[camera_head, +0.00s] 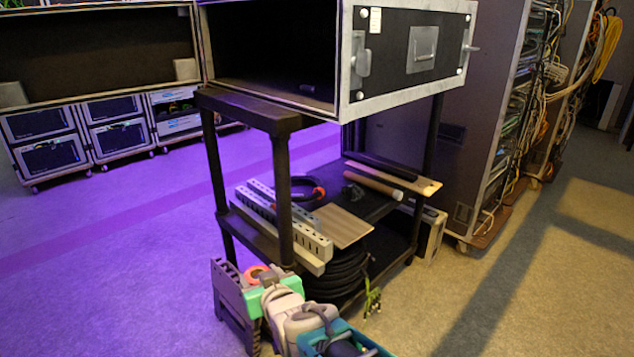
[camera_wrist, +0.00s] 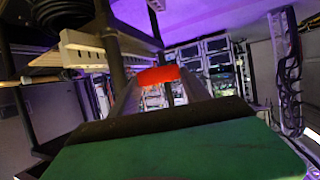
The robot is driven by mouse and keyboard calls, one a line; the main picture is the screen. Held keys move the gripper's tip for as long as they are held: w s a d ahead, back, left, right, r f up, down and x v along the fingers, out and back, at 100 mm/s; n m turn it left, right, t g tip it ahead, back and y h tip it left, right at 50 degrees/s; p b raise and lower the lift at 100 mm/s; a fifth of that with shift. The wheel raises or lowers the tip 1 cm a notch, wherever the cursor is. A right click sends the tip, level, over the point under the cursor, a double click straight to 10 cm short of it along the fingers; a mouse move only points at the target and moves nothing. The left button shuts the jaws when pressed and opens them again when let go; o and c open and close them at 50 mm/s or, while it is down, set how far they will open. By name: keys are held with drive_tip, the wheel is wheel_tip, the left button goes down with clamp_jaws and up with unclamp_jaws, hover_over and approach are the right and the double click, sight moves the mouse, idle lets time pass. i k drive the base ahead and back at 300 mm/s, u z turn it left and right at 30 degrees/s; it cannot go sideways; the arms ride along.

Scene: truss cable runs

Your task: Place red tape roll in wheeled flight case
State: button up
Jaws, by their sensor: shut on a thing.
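My gripper (camera_head: 250,278) is at the bottom of the head view, in front of the cart's lower left corner. It is shut on the red tape roll (camera_head: 258,271), which shows as a small red-pink patch at the jaws. In the wrist view, the roll (camera_wrist: 158,76) is a bright red shape between the fingertips of my gripper (camera_wrist: 160,88); most of it is hidden. An open-fronted flight case (camera_head: 345,62) with a dark interior lies on top of the cart. Another open case (camera_head: 97,99) stands at the left above wheeled units. I cannot tell which is the wheeled flight case.
The black cart (camera_head: 285,190) has shelves holding power strips (camera_head: 290,222), a brown board (camera_head: 342,225) and a black cable coil (camera_head: 340,275). Wheeled cabinets (camera_head: 60,152) stand at back left. A cable-filled rack (camera_head: 460,130) stands right. Purple-lit floor at left is clear.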

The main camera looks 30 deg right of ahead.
sight(280, 86)
drive_tip(key=u, duration=0.4)
drive_tip(key=k, duration=0.5)
drive_tip(key=u, duration=1)
drive_tip(key=i, duration=1.15)
drive_tip(key=z, duration=0.55)
drive_tip(key=i, duration=0.85)
drive_tip(key=z, duration=0.85)
